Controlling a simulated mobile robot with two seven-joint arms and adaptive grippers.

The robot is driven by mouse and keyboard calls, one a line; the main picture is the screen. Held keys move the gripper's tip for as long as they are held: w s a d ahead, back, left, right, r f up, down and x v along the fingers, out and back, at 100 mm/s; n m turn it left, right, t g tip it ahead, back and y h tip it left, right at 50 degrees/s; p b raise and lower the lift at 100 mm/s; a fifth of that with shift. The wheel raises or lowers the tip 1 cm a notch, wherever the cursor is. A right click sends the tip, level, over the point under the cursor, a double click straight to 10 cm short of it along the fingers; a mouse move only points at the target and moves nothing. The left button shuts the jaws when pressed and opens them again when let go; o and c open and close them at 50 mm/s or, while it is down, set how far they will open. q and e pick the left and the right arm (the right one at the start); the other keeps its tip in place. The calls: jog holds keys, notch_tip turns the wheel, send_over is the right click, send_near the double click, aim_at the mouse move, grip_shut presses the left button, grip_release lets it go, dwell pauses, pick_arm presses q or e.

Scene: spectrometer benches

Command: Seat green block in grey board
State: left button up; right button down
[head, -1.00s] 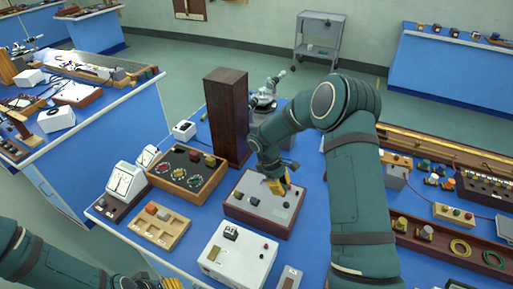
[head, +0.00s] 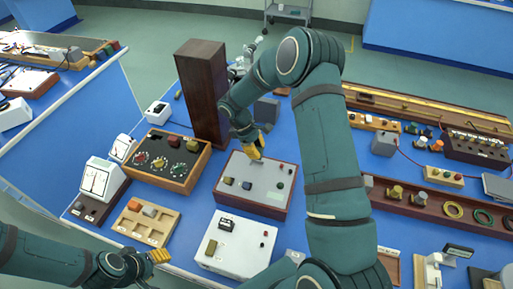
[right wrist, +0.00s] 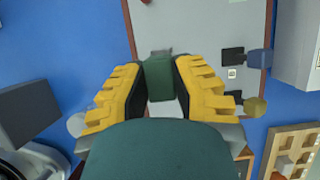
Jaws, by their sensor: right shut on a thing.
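The grey board (head: 262,192) is a grey panel in a dark red-brown case at the middle of the blue bench. My right gripper (head: 257,152) is over the board's far part, pointing down. In the right wrist view its yellow fingers are shut on the green block (right wrist: 158,78). Whether the block touches the board cannot be told. My left gripper (head: 160,256) is at the lower left, partly seen and away from the board.
A tall dark wooden block (head: 203,95) stands behind the board. A wooden case with coloured knobs (head: 165,160) is to its left, a white box (head: 237,243) in front, and a long brown tray (head: 425,207) to the right. A wooden sorting tray (head: 146,222) lies at the front left.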

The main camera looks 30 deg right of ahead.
jog(key=shift+f+b, duration=0.75)
jog(key=shift+f, duration=0.7)
jog(key=shift+f+b, duration=0.95)
jog(key=shift+f, duration=0.3)
jog(key=c, duration=0.8)
grip_release()
jog(key=shift+c, duration=0.2)
jog(key=v, duration=1.2)
